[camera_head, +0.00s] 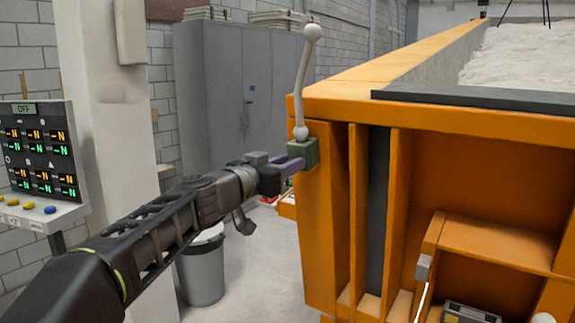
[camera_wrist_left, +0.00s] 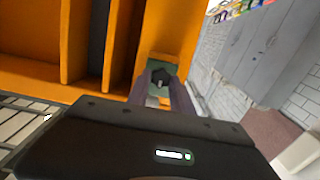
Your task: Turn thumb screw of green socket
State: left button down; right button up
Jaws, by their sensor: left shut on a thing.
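The green socket (camera_head: 303,154) is fixed on the left corner of the orange sandbed frame. A pale rod (camera_head: 305,85) with a ball at each end stands up from it, leaning slightly. My left gripper (camera_head: 292,166) reaches the socket from the left, its purple fingers at the socket's face. In the left wrist view the green socket (camera_wrist_left: 151,66) lies ahead, and the dark thumb screw (camera_wrist_left: 162,76) sits between the fingertips of my left gripper (camera_wrist_left: 164,84). The fingers are shut on the screw. The screw is hidden in the head view. My right gripper is not in view.
The orange sandbed frame (camera_head: 440,112) fills the right side, with pale sand (camera_head: 520,55) on top. A control panel (camera_head: 40,150) stands at the far left. A grey bin (camera_head: 202,272) stands on the floor below my left arm. Grey cabinets (camera_head: 235,95) are behind.

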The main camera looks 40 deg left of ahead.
pick_arm(q)
jog(key=n+t+b, duration=0.1)
jog(key=n+b, duration=0.4)
jog(key=n, duration=0.5)
jog(key=f+n+t+b, duration=0.1)
jog(key=n+b, duration=0.5)
jog(key=n, duration=0.4)
jog(key=f+n+t+h+b, duration=0.1)
jog(key=n+b, duration=0.5)
jog(key=n, duration=0.5)
jog(key=shift+w+a+t, duration=0.15)
jog(key=shift+t, duration=0.25)
dwell(0.4)
jog(key=c, duration=1.2)
grip_release()
jog(key=shift+r, duration=0.1)
jog(key=shift+c, duration=0.2)
